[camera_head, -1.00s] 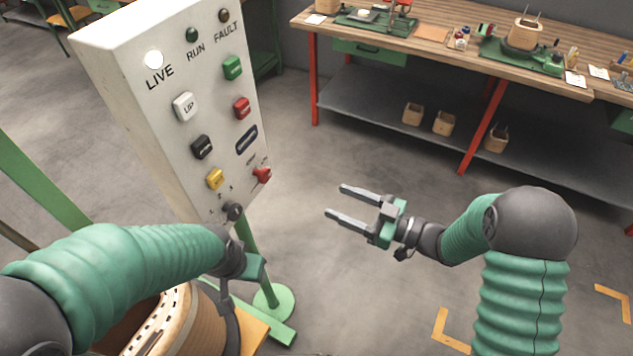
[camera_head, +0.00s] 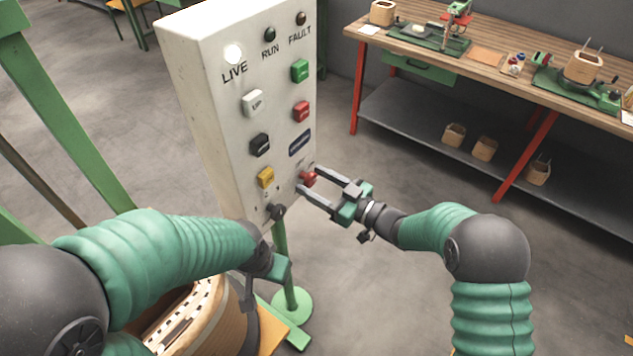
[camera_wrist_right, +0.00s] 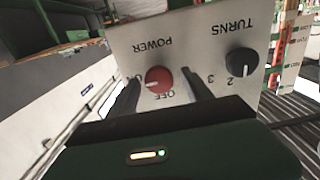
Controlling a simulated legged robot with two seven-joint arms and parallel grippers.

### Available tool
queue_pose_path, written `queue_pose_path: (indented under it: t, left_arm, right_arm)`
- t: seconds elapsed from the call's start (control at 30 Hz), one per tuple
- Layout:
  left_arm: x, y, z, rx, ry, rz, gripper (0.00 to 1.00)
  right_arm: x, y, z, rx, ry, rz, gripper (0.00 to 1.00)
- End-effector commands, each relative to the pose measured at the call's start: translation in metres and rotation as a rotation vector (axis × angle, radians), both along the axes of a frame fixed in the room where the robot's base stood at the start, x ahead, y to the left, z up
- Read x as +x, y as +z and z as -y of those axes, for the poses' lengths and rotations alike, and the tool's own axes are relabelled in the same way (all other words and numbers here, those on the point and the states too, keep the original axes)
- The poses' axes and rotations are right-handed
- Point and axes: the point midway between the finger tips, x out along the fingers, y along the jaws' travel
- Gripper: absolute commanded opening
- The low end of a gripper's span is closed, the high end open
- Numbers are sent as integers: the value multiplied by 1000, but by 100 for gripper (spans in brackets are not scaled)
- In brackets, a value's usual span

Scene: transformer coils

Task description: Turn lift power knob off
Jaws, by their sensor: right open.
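The red power knob (camera_head: 309,178) sits low on the right side of the white control panel (camera_head: 205,90). In the right wrist view the red knob (camera_wrist_right: 159,80) shows between the two fingers, under upside-down POWER lettering and beside OFF. My right gripper (camera_head: 309,180) is open, its fingertips on either side of the knob; I cannot tell whether they touch it. The LIVE lamp (camera_head: 233,54) is lit white.
The black turns knob (camera_wrist_right: 241,64) is beside the red knob. A yellow button (camera_head: 265,178) and other buttons are close above. A wound coil (camera_head: 205,315) stands below my left arm. A workbench (camera_head: 500,60) is at the back right, with open floor before it.

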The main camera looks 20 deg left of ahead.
Motion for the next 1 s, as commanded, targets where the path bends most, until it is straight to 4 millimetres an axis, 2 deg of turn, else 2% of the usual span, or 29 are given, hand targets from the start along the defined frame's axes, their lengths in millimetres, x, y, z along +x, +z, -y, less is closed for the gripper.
queue_pose_path:
  t: [0.13,0.57,1.0]
  left_arm:
    - [0,0,0,0,0,0,45]
    - [0,0,0,0,0,0,45]
    - [0,-9,0,0,0,0,45]
  right_arm:
    - [0,0,2,1,-1,0,57]
    - [1,0,2,0,-3,1,1]
    - [1,-2,1,-27,-2,76,0]
